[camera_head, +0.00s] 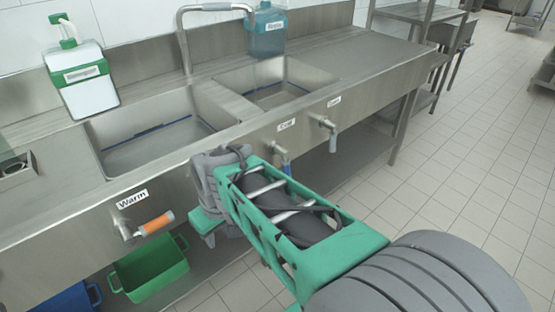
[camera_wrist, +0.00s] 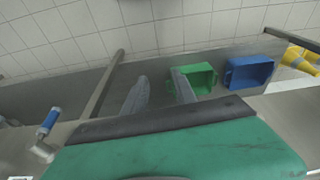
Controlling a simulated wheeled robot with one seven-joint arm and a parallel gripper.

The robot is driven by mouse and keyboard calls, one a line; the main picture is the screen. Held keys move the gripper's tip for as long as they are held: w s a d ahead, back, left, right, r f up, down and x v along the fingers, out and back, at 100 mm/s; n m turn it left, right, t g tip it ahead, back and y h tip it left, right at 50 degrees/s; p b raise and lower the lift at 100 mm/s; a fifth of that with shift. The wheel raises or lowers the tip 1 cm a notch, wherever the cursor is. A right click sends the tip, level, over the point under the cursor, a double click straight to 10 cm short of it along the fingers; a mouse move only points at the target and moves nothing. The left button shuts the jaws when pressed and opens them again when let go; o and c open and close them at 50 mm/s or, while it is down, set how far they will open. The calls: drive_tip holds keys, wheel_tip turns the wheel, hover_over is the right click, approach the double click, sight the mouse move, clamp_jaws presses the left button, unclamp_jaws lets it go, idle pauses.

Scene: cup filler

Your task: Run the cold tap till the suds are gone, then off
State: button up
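The cold tap (camera_head: 285,163) has a blue handle and sits on the sink's front panel under its "Cold" label (camera_head: 286,124). My arm partly covers it. A blue handle (camera_wrist: 48,122) on a steel valve also shows at the left of the wrist view. My gripper (camera_wrist: 160,85) is open, with its two grey fingers apart and nothing between them, to the right of that handle. In the head view my own arm mostly hides the fingers. The curved spout (camera_head: 215,8) reaches over the basins. I see no clear suds in the left basin (camera_head: 150,105); I cannot tell whether water runs.
The warm tap (camera_head: 155,223) has an orange handle at the front left. A grey-handled tap (camera_head: 331,138) is right of the cold one. A white dispenser (camera_head: 88,95) and a blue dispenser (camera_head: 266,35) stand by the basins. Green (camera_head: 150,273) and blue (camera_head: 72,298) crates sit below.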

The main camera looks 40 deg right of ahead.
drive_tip(key=w+d+r+n+p, duration=0.2)
drive_tip(key=w+d+r+p, duration=0.35)
drive_tip(key=w+d, duration=0.45)
drive_tip(key=n+t+y+p, duration=0.1)
drive_tip(key=n+t+p, duration=0.1)
drive_tip(key=n+p, duration=0.2)
approach(286, 170)
drive_tip(key=w, duration=0.1)
drive_tip(key=x, duration=1.2)
drive_tip(key=shift+w+d, duration=0.2)
drive_tip(key=shift+d, duration=0.1)
clamp_jaws()
